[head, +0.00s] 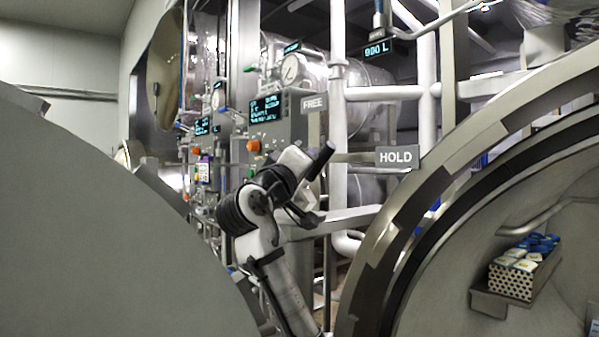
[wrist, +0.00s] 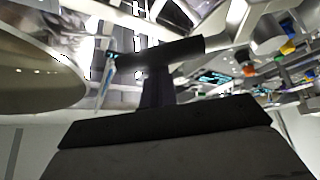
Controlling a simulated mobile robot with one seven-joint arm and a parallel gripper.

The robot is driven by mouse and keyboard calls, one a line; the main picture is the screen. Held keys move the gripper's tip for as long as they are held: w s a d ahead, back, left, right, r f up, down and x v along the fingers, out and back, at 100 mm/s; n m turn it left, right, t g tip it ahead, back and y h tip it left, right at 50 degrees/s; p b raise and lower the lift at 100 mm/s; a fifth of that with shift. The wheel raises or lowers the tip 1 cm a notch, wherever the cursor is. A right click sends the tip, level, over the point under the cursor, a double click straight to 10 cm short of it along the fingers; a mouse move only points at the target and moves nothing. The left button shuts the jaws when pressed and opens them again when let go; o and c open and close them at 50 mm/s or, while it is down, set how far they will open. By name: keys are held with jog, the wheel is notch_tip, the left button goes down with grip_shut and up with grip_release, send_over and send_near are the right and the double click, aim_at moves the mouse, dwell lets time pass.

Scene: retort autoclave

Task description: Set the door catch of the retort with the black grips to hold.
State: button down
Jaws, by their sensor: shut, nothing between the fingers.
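The grip tilts up to the right. In the wrist view a black bar (wrist: 185,49), apparently this grip, lies across the tips of my gripper (wrist: 156,75). My gripper's fingers are shut with nothing between them. They are at or very close to the bar; I cannot tell whether they touch. In the head view my wrist hides the lever's lower part and the fingers are not clear.
A large round retort opening (head: 430,200) fills the right, with a perforated basket (head: 512,282) of packs inside. A big grey curved surface (head: 100,230) fills the left. Control panels (head: 270,115), a gauge (head: 291,70) and vertical pipes (head: 338,90) stand behind my arm.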

aim_at(321, 165)
jog(key=f+m+h+b, duration=0.1)
jog(key=s+m+h, duration=0.1)
jog(key=m, duration=0.1)
jog(key=d+f+m+h+b, duration=0.1)
jog(key=shift+s+f+g+b, duration=0.25)
jog(key=shift+f+g+b, duration=0.05)
jog(key=shift+g, duration=0.1)
jog(key=shift+s+d+f+m+b, duration=0.3)
jog(key=shift+s+f+m+b, duration=0.1)
jog(key=shift+f+b, duration=0.15)
jog(key=shift+r, duration=0.1)
